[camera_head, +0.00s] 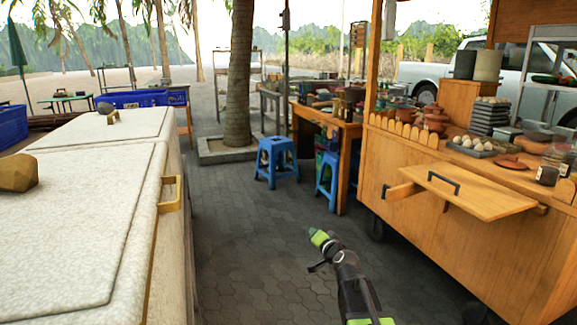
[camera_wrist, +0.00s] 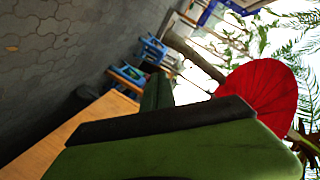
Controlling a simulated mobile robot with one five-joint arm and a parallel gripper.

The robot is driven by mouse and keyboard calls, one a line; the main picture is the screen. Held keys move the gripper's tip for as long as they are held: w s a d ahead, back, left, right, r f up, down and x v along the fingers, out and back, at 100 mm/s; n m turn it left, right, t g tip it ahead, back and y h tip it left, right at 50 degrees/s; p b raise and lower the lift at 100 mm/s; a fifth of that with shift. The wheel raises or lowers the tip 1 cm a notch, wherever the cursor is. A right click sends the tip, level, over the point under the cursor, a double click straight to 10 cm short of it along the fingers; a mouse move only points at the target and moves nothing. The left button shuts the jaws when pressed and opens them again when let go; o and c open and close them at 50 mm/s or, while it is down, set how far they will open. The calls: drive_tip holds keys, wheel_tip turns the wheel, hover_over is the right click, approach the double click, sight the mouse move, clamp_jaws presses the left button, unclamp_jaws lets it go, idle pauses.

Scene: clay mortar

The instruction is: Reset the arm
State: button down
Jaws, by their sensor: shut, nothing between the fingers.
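My arm rises from the bottom of the head view, dark with bright green parts. My gripper (camera_head: 319,238) is at its end, over the grey paving between the white counter and the wooden cart. It holds nothing and its fingers are together. In the wrist view the green and black gripper parts (camera_wrist: 165,130) fill the lower middle, and the picture is strongly tilted. The gripper looks clear of the furniture in the head view.
A wooden cart (camera_head: 440,235) with a protruding board (camera_head: 478,190) stands right. A white counter (camera_head: 70,230) with a handle (camera_head: 172,193) stands left. Blue stools (camera_head: 275,160) and a tree trunk (camera_head: 239,75) are ahead. A red umbrella (camera_wrist: 262,92) shows in the wrist view. Paving between is clear.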

drive_tip(key=s+f+n+g, duration=0.6)
drive_tip(key=s+f+g, duration=0.2)
drive_tip(key=s+f, duration=0.7)
drive_tip(key=s+d+f+g+h, duration=0.2)
drive_tip(key=s+d+g, duration=0.1)
drive_tip(key=s, duration=0.4)
drive_tip(key=s+d+f+g+h, duration=0.1)
drive_tip(key=s+d+g+h, duration=0.15)
drive_tip(key=s, duration=0.55)
wheel_tip(320, 180, up, 37)
drive_tip(key=g+p, duration=0.1)
drive_tip(key=p, duration=3.6)
drive_tip(key=shift+r+n, duration=0.2)
drive_tip(key=shift+n, duration=0.2)
drive_tip(key=shift+d+y, duration=0.1)
drive_tip(key=shift+y, duration=0.15)
